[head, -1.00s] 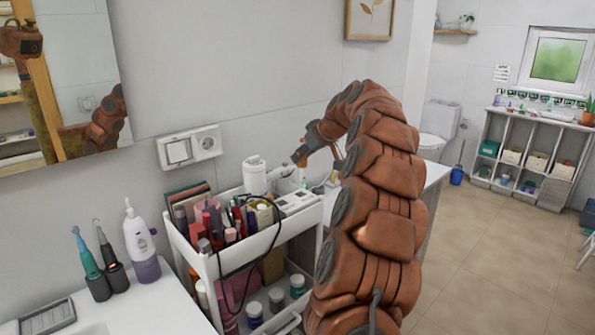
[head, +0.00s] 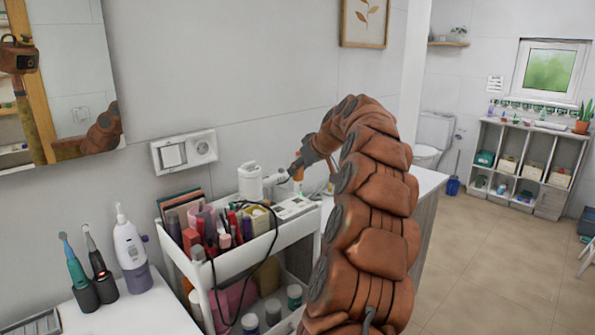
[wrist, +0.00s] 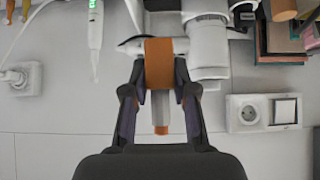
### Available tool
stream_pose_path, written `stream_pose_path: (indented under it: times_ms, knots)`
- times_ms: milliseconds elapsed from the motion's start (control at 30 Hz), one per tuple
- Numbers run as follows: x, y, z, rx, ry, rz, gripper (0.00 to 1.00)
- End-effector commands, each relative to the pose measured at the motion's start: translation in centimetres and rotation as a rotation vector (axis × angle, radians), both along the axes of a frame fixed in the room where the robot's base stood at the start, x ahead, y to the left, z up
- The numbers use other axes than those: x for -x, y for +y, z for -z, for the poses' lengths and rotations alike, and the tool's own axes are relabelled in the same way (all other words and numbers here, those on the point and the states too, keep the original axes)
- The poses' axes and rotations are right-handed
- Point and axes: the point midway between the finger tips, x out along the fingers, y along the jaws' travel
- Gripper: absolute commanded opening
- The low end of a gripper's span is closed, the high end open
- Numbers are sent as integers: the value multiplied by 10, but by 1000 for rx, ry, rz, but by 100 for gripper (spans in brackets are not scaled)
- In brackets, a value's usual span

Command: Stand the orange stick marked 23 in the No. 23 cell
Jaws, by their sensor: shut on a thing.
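My gripper (wrist: 160,98) holds an orange-and-white stick (wrist: 160,64) between its two fingers. The wide orange part is at the fingertips, and a narrower pale part with an orange end shows between the fingers. No number is readable on it. In the head view my gripper (head: 300,168) is above the back right of the cart's top, beside a white bottle (head: 250,183), and a bit of orange shows at it. A white holder with dark markings (head: 294,208) lies on the cart's top right. I cannot make out which cell is No. 23.
The white cart (head: 212,274) carries crowded cosmetics, with a dark cable looped over its front. A wall socket plate (head: 183,152) is behind it.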

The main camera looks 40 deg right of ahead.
Motion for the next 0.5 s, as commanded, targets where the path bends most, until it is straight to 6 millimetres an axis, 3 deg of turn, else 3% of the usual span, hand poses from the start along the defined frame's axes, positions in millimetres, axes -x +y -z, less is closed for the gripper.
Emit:
stream_pose_path:
  times_ms: [500]
  knots:
    - [-1, 2, 44, -1, 0, -4, 0]
